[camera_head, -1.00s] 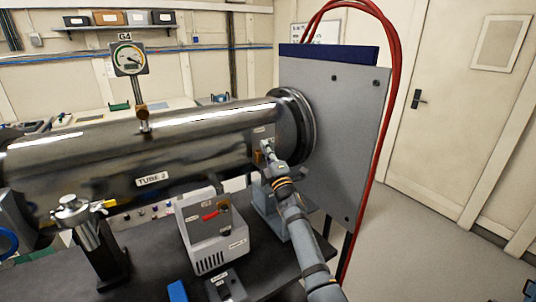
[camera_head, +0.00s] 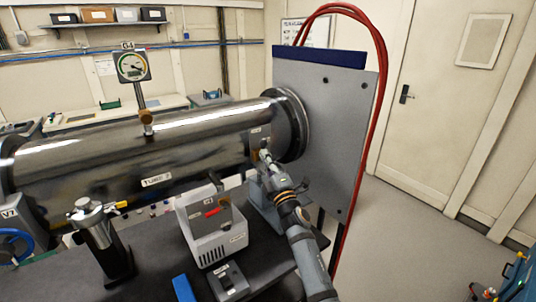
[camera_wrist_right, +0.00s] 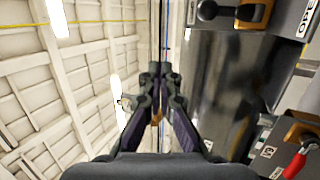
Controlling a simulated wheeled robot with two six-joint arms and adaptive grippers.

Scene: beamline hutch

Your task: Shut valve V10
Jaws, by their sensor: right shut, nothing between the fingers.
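In the head view a small brownish fitting (camera_head: 255,143) with tags too small to read sits on the right end of the steel tube (camera_head: 200,140), close to my right gripper (camera_head: 264,155). My left gripper is not in view.
A grey box with a red lever (camera_head: 213,230) stands on the dark bench below the tube. A grey panel (camera_head: 330,130) with red hoses (camera_head: 374,120) stands right.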

